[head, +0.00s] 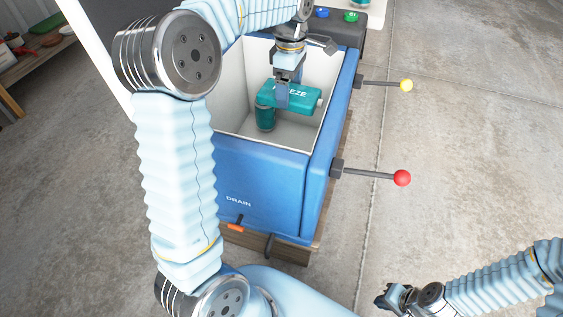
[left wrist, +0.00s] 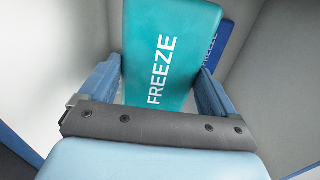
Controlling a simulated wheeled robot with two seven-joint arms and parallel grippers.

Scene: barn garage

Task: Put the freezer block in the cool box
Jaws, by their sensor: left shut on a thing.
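The teal freezer block (head: 300,97), with white FREEZE lettering, is held by my left gripper (head: 284,100). It lies within the opening of the blue cool box (head: 262,180), between its white inner walls. I cannot tell whether it touches the bottom. In the left wrist view the block (left wrist: 168,55) runs between the two blue fingers of the left gripper (left wrist: 160,92). A teal can-like item (head: 265,117) stands in the box beside and below the block. My right gripper (head: 388,299) hangs at the lower right, away from the box; its finger opening is unclear.
A second, dark blue FREEZE block (left wrist: 217,48) shows inside the box in the left wrist view. An orange drain tap (head: 235,227) is at the front. The concrete floor rightward is clear.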

